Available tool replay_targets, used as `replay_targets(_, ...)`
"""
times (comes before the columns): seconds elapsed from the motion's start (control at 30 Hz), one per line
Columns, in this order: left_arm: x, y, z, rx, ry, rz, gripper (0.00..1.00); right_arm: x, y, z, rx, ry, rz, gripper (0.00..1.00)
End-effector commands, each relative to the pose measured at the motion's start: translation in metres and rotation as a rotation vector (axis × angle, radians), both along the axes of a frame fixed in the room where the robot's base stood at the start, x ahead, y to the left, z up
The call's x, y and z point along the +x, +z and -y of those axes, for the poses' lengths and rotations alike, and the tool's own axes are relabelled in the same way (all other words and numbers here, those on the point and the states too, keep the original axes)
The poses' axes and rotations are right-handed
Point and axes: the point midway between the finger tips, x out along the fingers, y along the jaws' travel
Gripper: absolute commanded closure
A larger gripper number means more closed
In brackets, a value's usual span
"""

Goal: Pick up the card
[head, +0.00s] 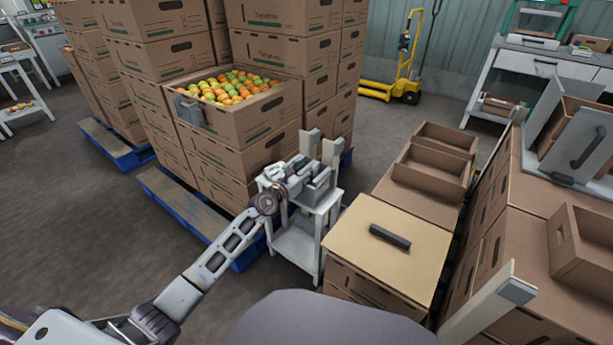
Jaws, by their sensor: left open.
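I cannot make out a card for certain anywhere in the head view. My left gripper (321,142) is open, at the end of the arm that comes in from the lower left. It is over the top of a small white stand (297,246), with two pale, grey-tipped fingers apart. The gripper hides much of the stand's top, so I cannot tell what lies there. A pale bar with a grey end (484,302) at the lower right looks like a finger of my right gripper; the rest of that gripper is out of sight.
Stacked cartons on blue pallets (186,207) stand behind the stand; an open carton (245,123) holds tomatoes. A closed carton (350,237) with a dark bar (390,236) on top is right of the stand. Several brown trays (431,171) and cartons crowd the right. A yellow pallet truck (398,85) is behind.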

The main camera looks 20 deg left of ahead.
Motion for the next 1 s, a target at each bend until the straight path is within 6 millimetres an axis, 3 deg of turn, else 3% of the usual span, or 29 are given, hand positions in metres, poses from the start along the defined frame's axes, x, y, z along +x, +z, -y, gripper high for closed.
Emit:
replay_targets(0.3, -0.0003, -0.0001, -0.0001, 0.000, 0.000, 0.000, 0.59, 0.0039, 0.0043, 0.0004, -0.002, 0.001, 0.008, 0.00)
replay_targets(0.63, -0.0003, -0.0001, -0.0002, 0.000, 0.000, 0.000, 1.00, 0.0052, 0.0058, 0.0004, -0.002, 0.001, 0.010, 0.00)
replay_targets(1.0, -0.0002, 0.0007, -0.0002, 0.000, 0.000, 0.000, 1.00, 0.0039, 0.0042, 0.0007, -0.004, 0.001, 0.004, 0.00)
